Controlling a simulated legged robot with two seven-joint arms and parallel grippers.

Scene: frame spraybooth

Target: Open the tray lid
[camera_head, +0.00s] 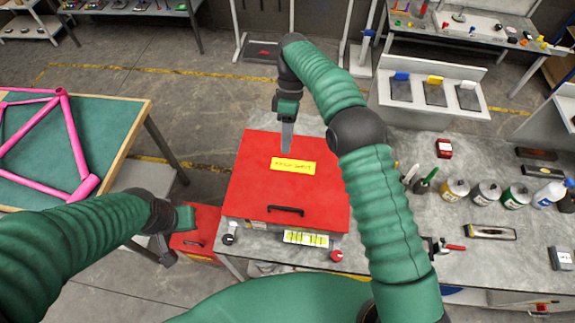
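The red tray lid (255,180) lies flat and closed on the tray box at the left part of the grey table. It has a yellow label (293,166) and a black handle (286,210) near its front edge. My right gripper (287,148) points down at the lid's far edge, behind the label. I cannot tell whether it touches the lid, and its fingers look close together. My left gripper (165,252) is low at the left, beside the table and near a smaller red box (198,228). Its finger opening is hard to make out.
A pink bike frame (70,135) lies on a green-topped table (115,130) at the left. Several cans and bottles (485,192) stand on the grey table (400,243) at the right. Holders with blue, yellow and white tools (434,90) stand behind.

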